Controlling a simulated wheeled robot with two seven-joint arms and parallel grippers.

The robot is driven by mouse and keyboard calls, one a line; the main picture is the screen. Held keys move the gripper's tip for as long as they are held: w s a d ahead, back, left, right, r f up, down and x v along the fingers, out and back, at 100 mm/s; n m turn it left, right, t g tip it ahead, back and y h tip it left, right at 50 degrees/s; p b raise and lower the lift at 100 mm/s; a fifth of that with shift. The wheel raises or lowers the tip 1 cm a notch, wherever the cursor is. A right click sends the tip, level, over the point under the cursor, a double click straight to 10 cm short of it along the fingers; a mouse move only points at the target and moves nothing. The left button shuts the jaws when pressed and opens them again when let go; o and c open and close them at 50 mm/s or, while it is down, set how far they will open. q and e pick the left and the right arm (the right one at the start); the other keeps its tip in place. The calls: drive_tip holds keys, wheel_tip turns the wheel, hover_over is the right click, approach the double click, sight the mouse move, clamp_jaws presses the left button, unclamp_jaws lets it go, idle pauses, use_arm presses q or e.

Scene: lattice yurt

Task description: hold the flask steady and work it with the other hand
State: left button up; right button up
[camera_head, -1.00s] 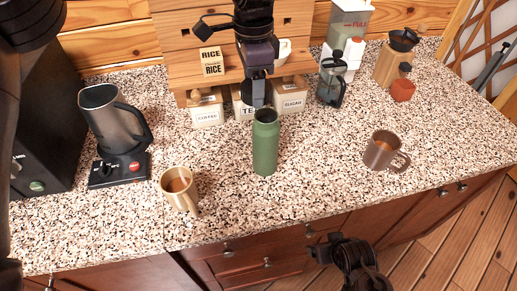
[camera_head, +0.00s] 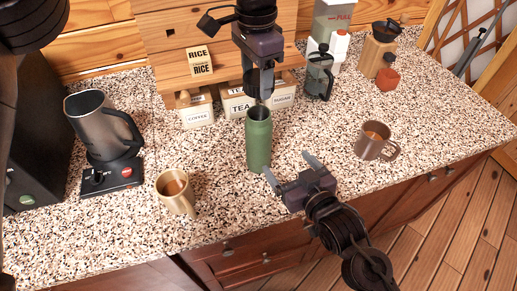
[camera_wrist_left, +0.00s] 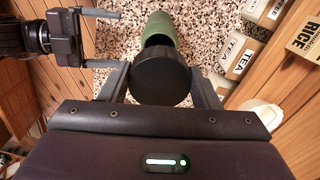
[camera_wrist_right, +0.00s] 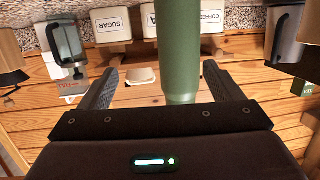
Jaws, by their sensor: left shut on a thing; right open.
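The green flask (camera_head: 259,146) stands upright on the speckled counter, its dark open mouth showing. My left gripper (camera_head: 262,94) is above it, shut on a round black lid (camera_wrist_left: 160,77). In the left wrist view the lid is apart from the flask (camera_wrist_left: 158,28), and its dark mouth shows behind the lid. My right gripper (camera_head: 289,168) is open and empty at the front right of the flask, fingers pointing toward it. In the right wrist view the flask (camera_wrist_right: 178,45) appears between the two fingers, beyond their tips.
A tan mug (camera_head: 176,194) stands left of the flask, a brown mug (camera_head: 373,143) right. A grey jug (camera_head: 100,125) sits on a black base at left. Labelled canisters (camera_head: 197,110) and a French press (camera_head: 319,78) stand behind. The counter between flask and brown mug is clear.

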drive_tip(key=shift+s+a+r+n+t+y, duration=0.1)
drive_tip(key=shift+a+r+n+t+y, duration=0.3)
drive_tip(key=shift+a+r+t+y, duration=0.65)
drive_tip(key=shift+a+r+g, duration=0.15)
drive_tip(key=shift+r+g, duration=0.1)
drive_tip(key=shift+r, duration=0.05)
drive_tip(key=x, duration=1.2)
drive_tip(key=shift+c, duration=0.5)
drive_tip(key=c, duration=1.4)
use_arm(q)
hover_over(257, 118)
drive_tip(key=shift+f, duration=2.45)
drive_tip(key=shift+f, duration=0.9)
